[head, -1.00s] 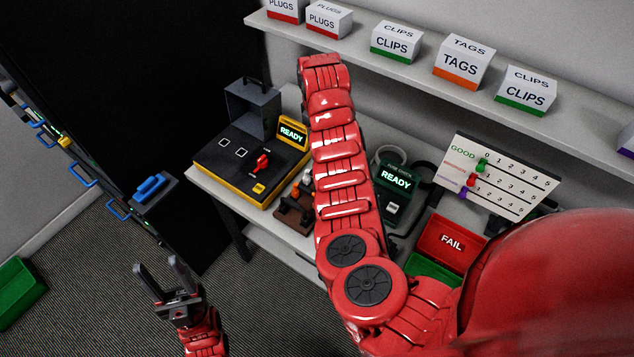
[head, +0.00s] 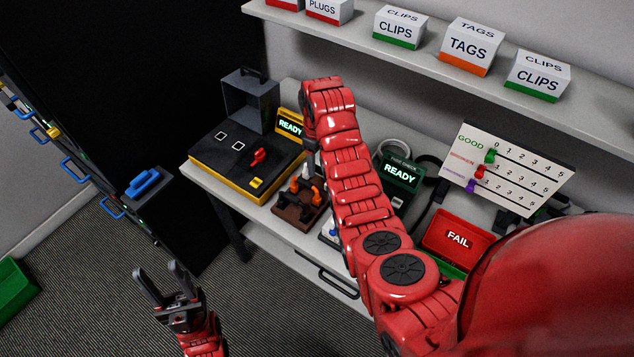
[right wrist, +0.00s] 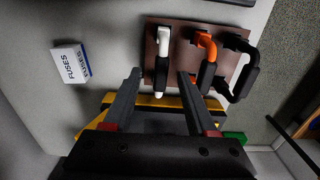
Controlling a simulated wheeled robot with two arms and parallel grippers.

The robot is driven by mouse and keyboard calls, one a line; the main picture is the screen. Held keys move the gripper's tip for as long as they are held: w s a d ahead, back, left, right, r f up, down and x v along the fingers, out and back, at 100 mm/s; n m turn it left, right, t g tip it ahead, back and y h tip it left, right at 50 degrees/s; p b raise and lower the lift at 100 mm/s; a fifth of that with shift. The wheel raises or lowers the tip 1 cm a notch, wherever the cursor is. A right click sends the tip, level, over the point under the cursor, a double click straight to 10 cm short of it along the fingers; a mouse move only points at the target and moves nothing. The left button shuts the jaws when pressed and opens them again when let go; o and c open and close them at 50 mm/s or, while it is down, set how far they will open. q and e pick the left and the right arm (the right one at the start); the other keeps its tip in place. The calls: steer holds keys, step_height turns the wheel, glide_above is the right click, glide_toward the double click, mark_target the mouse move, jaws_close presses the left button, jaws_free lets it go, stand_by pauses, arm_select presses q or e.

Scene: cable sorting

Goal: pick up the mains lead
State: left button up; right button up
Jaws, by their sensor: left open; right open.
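I cannot tell for sure which thing is the mains lead. A brown rack (head: 293,214) on the bench holds several handled pieces; in the right wrist view it carries a white one (right wrist: 163,48), an orange one (right wrist: 206,45) and a black one (right wrist: 246,72). My right gripper (right wrist: 160,76) is open, its fingers to either side of the white piece in that view; contact cannot be told. In the head view my right arm partly hides this gripper and the rack. My left gripper (head: 158,268) is open and empty over the floor at lower left.
A black and yellow tester (head: 228,165) reading READY stands left of the rack, a green unit (head: 401,173) right of it. A red FAIL tray (head: 457,238) lies further right. A shelf with boxes (head: 470,47) runs above. A FUSES box (right wrist: 70,64) lies near the rack.

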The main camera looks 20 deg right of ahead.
steer(key=shift+s+f+p, duration=0.1)
steer(key=shift+f+p, duration=1.15)
steer(key=shift+f, duration=1.45)
jaws_close()
